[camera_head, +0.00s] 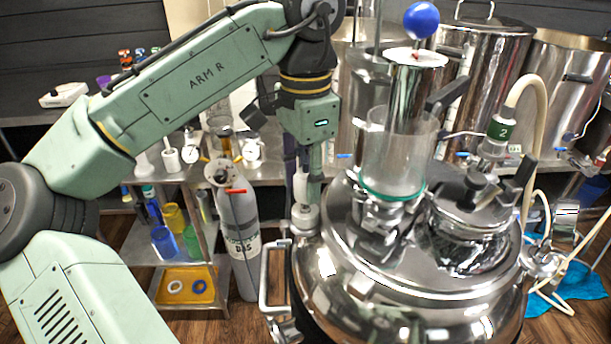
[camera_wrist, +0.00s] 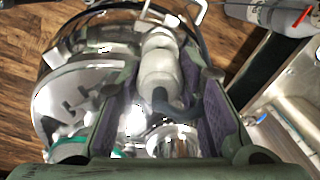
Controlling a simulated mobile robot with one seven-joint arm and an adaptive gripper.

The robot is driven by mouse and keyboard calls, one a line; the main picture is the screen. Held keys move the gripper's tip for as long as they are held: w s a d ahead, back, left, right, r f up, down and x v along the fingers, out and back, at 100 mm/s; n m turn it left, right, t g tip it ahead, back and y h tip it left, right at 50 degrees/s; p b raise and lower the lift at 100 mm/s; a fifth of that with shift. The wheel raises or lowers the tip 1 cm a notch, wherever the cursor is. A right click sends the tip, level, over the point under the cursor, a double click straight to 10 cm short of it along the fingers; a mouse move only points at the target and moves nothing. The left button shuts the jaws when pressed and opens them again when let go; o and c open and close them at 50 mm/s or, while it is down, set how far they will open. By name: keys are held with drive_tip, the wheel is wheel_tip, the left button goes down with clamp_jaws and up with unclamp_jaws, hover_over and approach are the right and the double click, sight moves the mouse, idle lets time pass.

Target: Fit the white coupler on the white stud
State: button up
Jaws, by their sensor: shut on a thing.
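My gripper (camera_head: 304,180) points down over the left side of the steel vessel's lid (camera_head: 350,250). It is shut on the white coupler (camera_head: 300,187), which also shows between the purple finger pads in the wrist view (camera_wrist: 158,75). A dark grey end of the coupler faces the camera there. Directly below the coupler in the head view is a pale white fitting (camera_head: 304,213) on the lid, apparently the white stud. It seems to show beyond the coupler in the wrist view (camera_wrist: 157,40). The two look roughly in line. Whether they touch is hidden.
A glass cylinder (camera_head: 400,155) with a green ring rises from the lid, right of my gripper. A hose with a green-banded connector (camera_head: 500,128) stands further right. A grey gas cylinder (camera_head: 238,235) and a shelf of containers (camera_head: 185,250) are at left. A metal handle (camera_head: 270,280) juts from the vessel.

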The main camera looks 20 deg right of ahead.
sight(304, 171)
drive_tip(key=shift+f+b, duration=0.45)
drive_tip(key=shift+f, duration=0.4)
drive_tip(key=shift+a+r+p, duration=0.1)
drive_tip(key=shift+p, duration=0.7)
idle(0.4)
drive_tip(key=shift+f+b, duration=0.3)
drive_tip(key=shift+f, duration=0.4)
idle(0.3)
drive_tip(key=o, duration=0.9)
drive_tip(key=shift+c, duration=0.2)
wheel_tip(304, 171, up, 6)
drive_tip(key=p, duration=0.6)
drive_tip(key=shift+r, duration=2.55)
